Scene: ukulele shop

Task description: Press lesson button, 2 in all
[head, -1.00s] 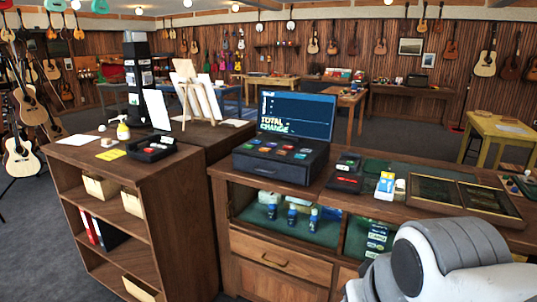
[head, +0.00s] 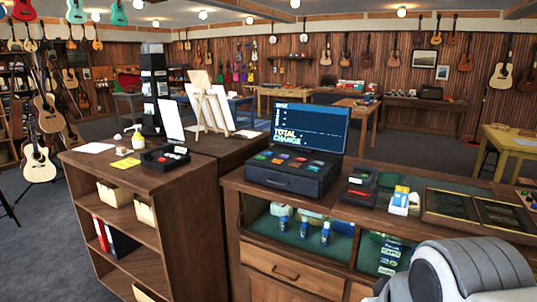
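A black cash register (head: 291,173) stands on the wooden counter. Several coloured buttons (head: 289,158) lie on its top, with green, red, blue and orange ones among them. Their labels are too small to read, so I cannot tell which is the lesson button. A dark screen (head: 309,128) behind them shows "TOTAL" and "CHANGE". A white and grey part of my arm fills the lower right corner. My gripper is not in view.
A black card terminal (head: 166,156), a pump bottle (head: 137,138) and a yellow note (head: 125,163) sit on the left shelf unit (head: 129,183). Small boxes (head: 401,198) and a framed display case (head: 478,211) stand right of the register.

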